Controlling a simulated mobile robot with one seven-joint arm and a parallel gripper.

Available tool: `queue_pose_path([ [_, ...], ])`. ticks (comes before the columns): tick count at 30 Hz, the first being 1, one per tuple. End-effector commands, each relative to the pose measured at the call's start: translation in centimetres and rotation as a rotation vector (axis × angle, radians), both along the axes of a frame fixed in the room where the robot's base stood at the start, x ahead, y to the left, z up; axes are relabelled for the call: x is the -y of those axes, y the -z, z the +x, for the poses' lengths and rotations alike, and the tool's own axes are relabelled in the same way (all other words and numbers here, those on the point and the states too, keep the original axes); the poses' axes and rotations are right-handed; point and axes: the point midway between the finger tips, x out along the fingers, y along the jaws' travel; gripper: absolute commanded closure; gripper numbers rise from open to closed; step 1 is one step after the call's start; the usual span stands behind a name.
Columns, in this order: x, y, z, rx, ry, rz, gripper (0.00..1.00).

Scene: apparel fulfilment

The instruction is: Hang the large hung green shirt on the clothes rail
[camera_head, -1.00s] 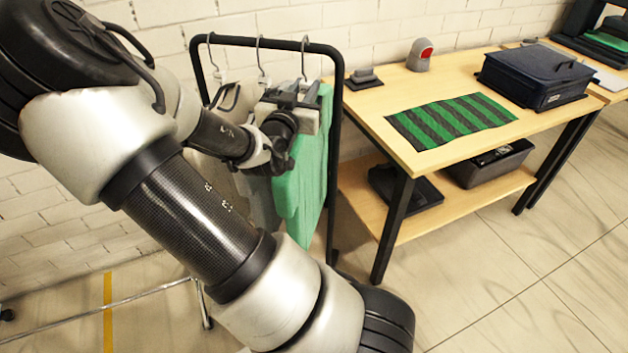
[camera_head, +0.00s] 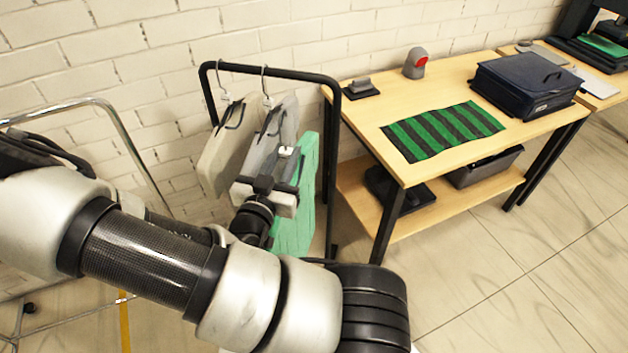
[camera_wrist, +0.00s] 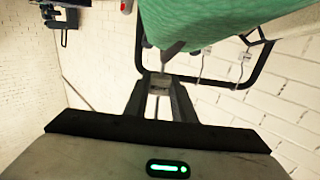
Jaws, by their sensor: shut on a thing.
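The green shirt (camera_head: 305,180) hangs at the right end of the black clothes rail (camera_head: 300,76), its top well below the bar. It also fills the top of the wrist view (camera_wrist: 220,18). My gripper (camera_head: 278,172) is beside its upper part; in the wrist view the fingers (camera_wrist: 160,85) are closed just below the shirt, on what looks like its hanger. I see no hook of the green shirt over the bar in the head view. A beige garment (camera_head: 222,165) and a grey garment (camera_head: 275,130) hang on the rail by hooks.
A wooden table (camera_head: 375,120) stands right of the rail, bearing a green-black striped cloth (camera_head: 443,130), a dark blue case (camera_head: 525,85) and a small grey device with a red face (camera_head: 415,65). A chrome frame (camera_head: 125,130) stands at left. White brick wall is behind.

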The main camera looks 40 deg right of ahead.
Motion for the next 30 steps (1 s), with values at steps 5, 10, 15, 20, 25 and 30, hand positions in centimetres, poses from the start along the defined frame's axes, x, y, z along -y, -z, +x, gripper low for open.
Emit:
queue_pose_path([
  [5, -3.0, -0.5, -2.2, -0.003, -0.004, -0.004, 0.99],
  [10, -5.8, -0.1, -4.2, -0.004, -0.004, 0.000, 1.00],
  [15, -8.2, 0.1, -6.1, -0.005, -0.003, 0.000, 1.00],
  [20, -9.2, 0.2, -6.9, -0.007, 0.000, 0.000, 1.00],
  [25, -9.2, 0.2, -6.9, -0.009, 0.001, 0.000, 1.00],
  [30, -9.2, 0.2, -6.9, -0.009, -0.001, 0.000, 1.00],
])
